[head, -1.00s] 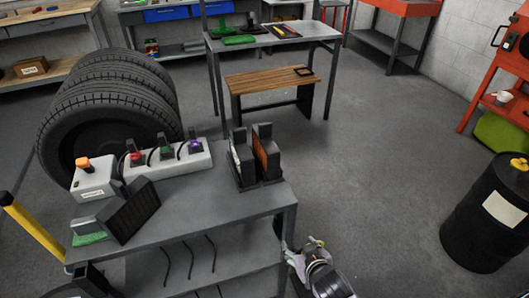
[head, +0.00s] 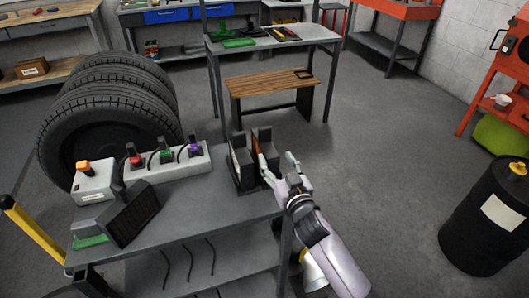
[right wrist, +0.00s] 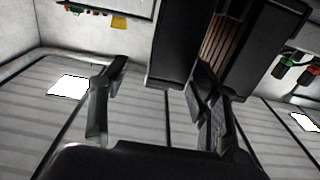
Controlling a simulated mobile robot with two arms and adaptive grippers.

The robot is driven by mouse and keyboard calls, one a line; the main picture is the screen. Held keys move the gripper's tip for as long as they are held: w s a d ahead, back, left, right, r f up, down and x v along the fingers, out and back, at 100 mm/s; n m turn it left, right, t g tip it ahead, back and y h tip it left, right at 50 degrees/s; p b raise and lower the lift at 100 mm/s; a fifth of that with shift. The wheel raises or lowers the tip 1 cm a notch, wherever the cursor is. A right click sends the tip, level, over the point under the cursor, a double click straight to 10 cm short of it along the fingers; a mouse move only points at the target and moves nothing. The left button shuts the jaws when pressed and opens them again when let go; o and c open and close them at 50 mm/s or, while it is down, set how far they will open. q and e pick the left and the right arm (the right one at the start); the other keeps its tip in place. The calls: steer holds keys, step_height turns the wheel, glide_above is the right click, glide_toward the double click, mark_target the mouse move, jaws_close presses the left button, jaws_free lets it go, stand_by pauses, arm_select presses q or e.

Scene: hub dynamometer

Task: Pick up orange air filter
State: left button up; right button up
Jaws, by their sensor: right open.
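The orange air filter (head: 256,148) stands upright in a black holder (head: 238,180) at the right end of the grey cart top, in the head view. Only a narrow strip of its orange face shows between dark slabs. My right gripper (head: 277,163) is open and empty, just right of the holder at the cart's edge. In the right wrist view, its spread fingers (right wrist: 160,88) lie near two dark slabs, with a brown ribbed face (right wrist: 221,38) between them, apparently the filter. Contact cannot be told. My left gripper is not in view.
The cart top (head: 195,205) also holds a dark panel (head: 133,217), a white box with an orange knob (head: 94,185) and a strip with coloured plugs (head: 165,160). Tyres (head: 105,115) stand behind. A black drum (head: 490,215) stands right, with clear floor between.

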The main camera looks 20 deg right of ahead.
mark_target(265, 144)
steer(key=w, duration=0.3)
steer(key=shift+w, duration=0.1)
steer(key=shift+w+a+f+p, duration=0.1)
steer(key=shift+w+a+p, duration=0.15)
steer(key=shift+w, duration=1.1)
steer(key=shift+w+a+f+p, duration=0.1)
steer(key=shift+w+a, duration=0.2)
steer(key=shift+w, duration=1)
steer(key=shift+r, duration=0.1)
steer(key=shift+c, duration=0.4)
jaws_close()
